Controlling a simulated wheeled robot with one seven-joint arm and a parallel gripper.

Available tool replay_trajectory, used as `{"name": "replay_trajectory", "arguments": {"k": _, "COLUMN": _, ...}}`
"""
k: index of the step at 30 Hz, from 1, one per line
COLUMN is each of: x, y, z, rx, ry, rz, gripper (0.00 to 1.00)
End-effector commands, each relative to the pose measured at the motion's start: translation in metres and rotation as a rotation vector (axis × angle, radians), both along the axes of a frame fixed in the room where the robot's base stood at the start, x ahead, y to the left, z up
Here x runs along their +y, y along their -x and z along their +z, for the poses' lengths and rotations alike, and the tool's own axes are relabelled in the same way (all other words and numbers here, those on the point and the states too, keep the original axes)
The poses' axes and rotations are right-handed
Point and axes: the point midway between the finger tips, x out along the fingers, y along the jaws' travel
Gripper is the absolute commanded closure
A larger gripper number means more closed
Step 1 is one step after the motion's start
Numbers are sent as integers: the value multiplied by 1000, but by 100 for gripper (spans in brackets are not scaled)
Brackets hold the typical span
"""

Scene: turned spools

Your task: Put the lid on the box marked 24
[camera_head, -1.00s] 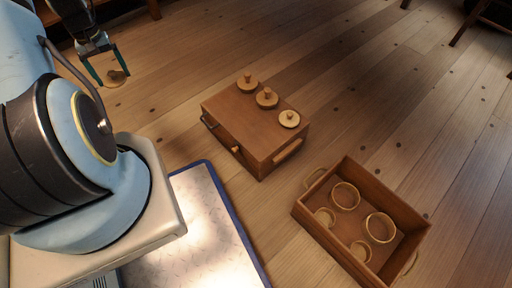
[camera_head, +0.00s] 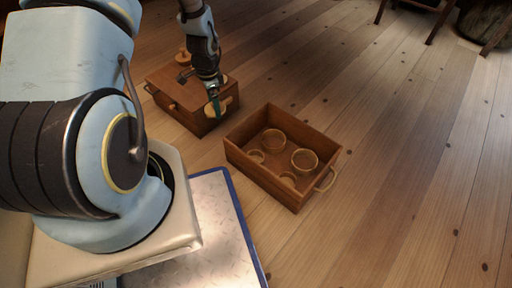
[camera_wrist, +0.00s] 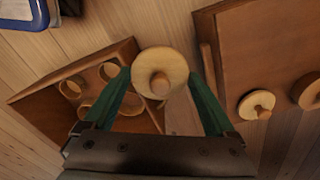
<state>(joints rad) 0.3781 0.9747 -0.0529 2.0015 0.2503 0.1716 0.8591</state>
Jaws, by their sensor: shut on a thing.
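My gripper (camera_wrist: 160,77) is shut on a pale round wooden lid (camera_wrist: 157,62) with a knob, held between the teal fingers in the wrist view. In the head view my gripper (camera_head: 215,104) is by the right end of the wooden chest, left of the open wooden crate. Several open round boxes (camera_head: 274,139) of two sizes stand in the crate; they also show in the wrist view (camera_wrist: 109,71). No number is readable on any of them, so I cannot tell which is marked 24.
The wooden chest (camera_head: 168,83) bears other knobbed lids (camera_head: 183,57), partly hidden by my arm; two show in the wrist view (camera_wrist: 256,104). The crate (camera_head: 262,177) has raised walls and rope-like end handles. Plank floor (camera_head: 410,150) is clear to the right.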

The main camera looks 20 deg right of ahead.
Motion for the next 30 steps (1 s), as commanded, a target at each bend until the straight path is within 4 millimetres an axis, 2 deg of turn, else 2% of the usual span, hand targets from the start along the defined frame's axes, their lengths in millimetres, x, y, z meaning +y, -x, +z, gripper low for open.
{"name": "replay_trajectory", "arguments": {"k": 1, "x": -21, "y": 20, "z": -20, "rx": 5, "ry": -3, "rz": -173, "gripper": 62}}
{"name": "replay_trajectory", "arguments": {"k": 3, "x": -42, "y": 41, "z": -36, "rx": 4, "ry": -2, "rz": -387, "gripper": 62}}
{"name": "replay_trajectory", "arguments": {"k": 7, "x": -70, "y": 75, "z": -58, "rx": 2, "ry": -2, "rz": -702, "gripper": 62}}
{"name": "replay_trajectory", "arguments": {"k": 10, "x": -84, "y": 96, "z": -70, "rx": 2, "ry": -2, "rz": -880, "gripper": 62}}
{"name": "replay_trajectory", "arguments": {"k": 12, "x": -89, "y": 106, "z": -88, "rx": 2, "ry": -3, "rz": -960, "gripper": 62}}
{"name": "replay_trajectory", "arguments": {"k": 18, "x": -99, "y": 123, "z": -105, "rx": 1, "ry": -2, "rz": -1100, "gripper": 62}}
{"name": "replay_trajectory", "arguments": {"k": 30, "x": -101, "y": 126, "z": -119, "rx": -1, "ry": -1, "rz": -1124, "gripper": 62}}
